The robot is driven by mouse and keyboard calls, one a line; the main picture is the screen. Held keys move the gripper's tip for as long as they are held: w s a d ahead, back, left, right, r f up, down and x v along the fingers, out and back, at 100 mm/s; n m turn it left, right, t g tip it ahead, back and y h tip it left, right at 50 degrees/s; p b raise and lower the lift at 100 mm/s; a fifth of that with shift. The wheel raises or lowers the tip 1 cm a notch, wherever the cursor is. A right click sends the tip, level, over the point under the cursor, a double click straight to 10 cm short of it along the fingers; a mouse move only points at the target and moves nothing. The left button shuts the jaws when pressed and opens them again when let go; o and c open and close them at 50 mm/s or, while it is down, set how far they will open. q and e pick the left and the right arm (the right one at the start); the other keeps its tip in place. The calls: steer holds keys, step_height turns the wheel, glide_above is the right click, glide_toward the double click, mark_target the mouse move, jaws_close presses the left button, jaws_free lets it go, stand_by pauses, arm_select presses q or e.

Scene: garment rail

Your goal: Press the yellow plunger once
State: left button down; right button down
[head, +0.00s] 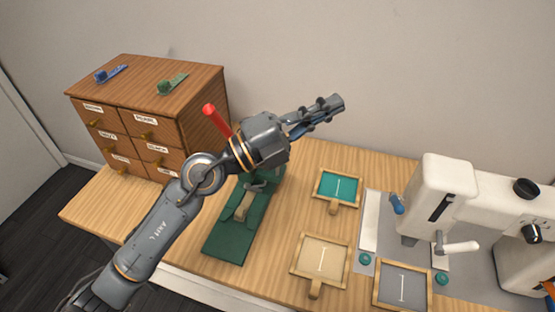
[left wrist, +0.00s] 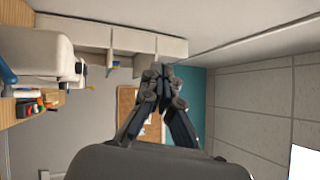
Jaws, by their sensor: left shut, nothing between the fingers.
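I cannot make out a yellow plunger in either view. My left gripper (head: 325,108) is shut and empty, raised above the table and pointing right, in front of the wall. Its closed fingers also show in the left wrist view (left wrist: 163,80). Below it a green press-like device (head: 228,238) with a flat base stands on the table, and my arm hides much of it. A red handle (head: 217,120) sticks up beside my wrist. My right gripper is not seen.
A wooden drawer cabinet (head: 150,95) stands at the back left, with a blue tool (head: 110,74) and a green tool (head: 172,85) on top. Framed trays, teal (head: 337,187), beige (head: 320,258) and grey (head: 402,286), lie right of the green base.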

arm_select(q)
steer(key=w+d+f+m+g+y, duration=0.2)
steer(key=w+f+m+g+y, duration=0.15)
steer(key=f+y, duration=0.35)
steer(key=w+a+f+n+t+y, duration=0.1)
steer(key=w+a+f+t+y, duration=0.2)
steer(key=a, duration=0.7)
steer(key=w+f+y, duration=0.2)
steer(key=w+y, duration=0.2)
steer(key=w, duration=0.1)
steer(key=shift+w+a+y, duration=0.25)
steer(key=shift+w+y, duration=0.15)
steer(key=shift+f, duration=0.15)
